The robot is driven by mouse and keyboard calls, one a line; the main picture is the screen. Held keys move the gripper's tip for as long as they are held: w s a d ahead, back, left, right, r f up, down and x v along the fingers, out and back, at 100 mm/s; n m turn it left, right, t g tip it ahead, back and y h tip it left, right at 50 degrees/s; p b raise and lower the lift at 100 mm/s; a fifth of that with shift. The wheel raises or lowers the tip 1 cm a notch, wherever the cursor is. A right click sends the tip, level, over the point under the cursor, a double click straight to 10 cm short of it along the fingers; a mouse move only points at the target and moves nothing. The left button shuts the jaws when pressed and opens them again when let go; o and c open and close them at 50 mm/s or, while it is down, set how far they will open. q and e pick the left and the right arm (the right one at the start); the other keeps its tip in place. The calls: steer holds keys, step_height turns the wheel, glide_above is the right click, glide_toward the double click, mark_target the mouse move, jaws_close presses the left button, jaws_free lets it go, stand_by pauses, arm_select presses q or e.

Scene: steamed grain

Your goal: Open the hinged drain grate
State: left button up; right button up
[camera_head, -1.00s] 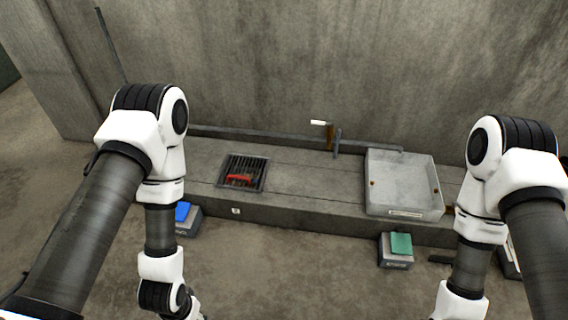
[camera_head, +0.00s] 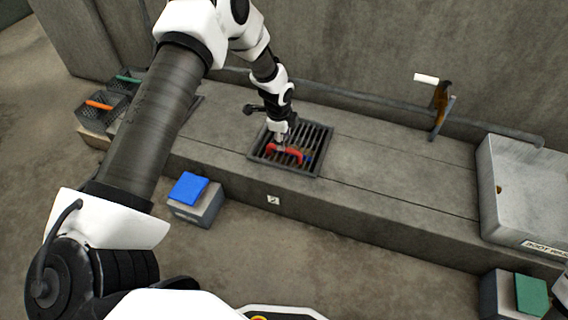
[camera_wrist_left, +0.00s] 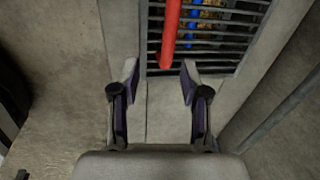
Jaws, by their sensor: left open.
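The drain grate (camera_head: 313,164) is a dark barred square set in the concrete ledge, and it lies closed. A red handle (camera_head: 286,153) stands on its near part. In the left wrist view the grate's bars (camera_wrist_left: 225,43) fill the upper right, and the red handle (camera_wrist_left: 171,30) runs down from the top edge. Small blue and yellow things show between the bars. My left gripper (camera_head: 281,144) is over the handle. In the left wrist view its fingers (camera_wrist_left: 160,72) are open, with the handle's lower end between or just beyond the tips; contact cannot be told.
Baskets with orange and green handles (camera_head: 100,104) stand at the ledge's left end. A blue-topped box (camera_head: 196,205) is on the floor in front. The ledge between is clear.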

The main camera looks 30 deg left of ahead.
arm_select(q)
steer(key=shift+m, duration=0.3)
steer(key=f+b, duration=0.1)
steer(key=f, duration=0.1)
steer(key=w+a+f+b, duration=0.1)
steer(key=f+b, duration=0.1)
steer(key=f, duration=0.1)
steer(key=w+f+b, duration=0.1)
steer(key=f, duration=0.1)
steer(key=shift+w+a+f, duration=0.2)
steer(key=shift+a, duration=0.05)
arm_select(e)
step_height(320, 180, down, 5)
steer(key=shift+w+f, duration=0.1)
steer(key=shift+f, duration=0.1)
arm_select(q)
jaws_close()
